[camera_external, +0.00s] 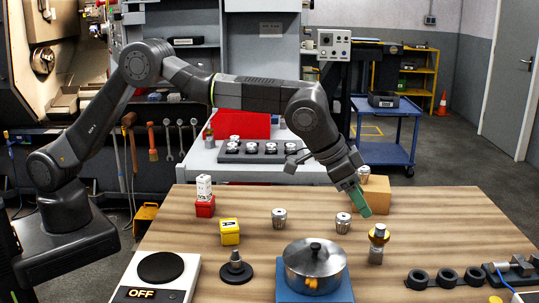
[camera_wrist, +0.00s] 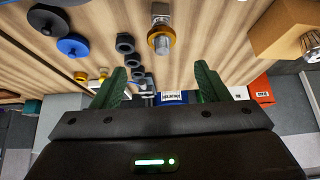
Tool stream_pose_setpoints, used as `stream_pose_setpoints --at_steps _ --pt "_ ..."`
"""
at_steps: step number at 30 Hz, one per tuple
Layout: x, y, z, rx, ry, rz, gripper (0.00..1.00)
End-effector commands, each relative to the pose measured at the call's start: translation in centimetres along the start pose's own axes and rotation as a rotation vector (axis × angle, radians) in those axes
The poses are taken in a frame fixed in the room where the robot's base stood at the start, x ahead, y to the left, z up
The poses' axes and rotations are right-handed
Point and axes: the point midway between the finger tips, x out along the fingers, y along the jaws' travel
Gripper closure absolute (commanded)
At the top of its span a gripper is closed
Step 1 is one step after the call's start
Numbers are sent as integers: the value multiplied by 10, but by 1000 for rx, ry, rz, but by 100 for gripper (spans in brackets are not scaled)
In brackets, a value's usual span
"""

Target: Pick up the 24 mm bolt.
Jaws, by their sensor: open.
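My gripper (camera_external: 362,206) is open, with green fingers, above the right-middle of the wooden table. In the wrist view the space between its fingers (camera_wrist: 160,88) is empty. A metal piece with a gold collar and a silver top (camera_external: 377,243) stands upright just right of and below the gripper in the external view. It also shows in the wrist view (camera_wrist: 161,41), beyond the fingertips and apart from them. It looks most like a bolt, but no size mark is readable. Smaller metal pieces stand at the table's middle (camera_external: 279,218) and near the gripper (camera_external: 343,223).
A pot (camera_external: 314,262) on a blue base stands at the front middle. Black rings (camera_external: 447,278) and a clamp (camera_external: 515,268) lie front right. A cardboard box (camera_external: 374,194) stands behind my gripper. A yellow block (camera_external: 230,232) and a red block (camera_external: 205,208) stand left.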

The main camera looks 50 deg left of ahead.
Motion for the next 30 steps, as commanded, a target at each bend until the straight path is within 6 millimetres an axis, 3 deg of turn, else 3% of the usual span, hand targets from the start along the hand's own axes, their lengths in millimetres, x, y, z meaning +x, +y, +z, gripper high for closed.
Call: stream_pose_setpoints --at_steps 9,18,30 --pt "53 -1 0 -3 -2 0 32" --pt "71 -2 2 -4 -3 0 32" --pt "114 -4 5 -4 -2 0 32"
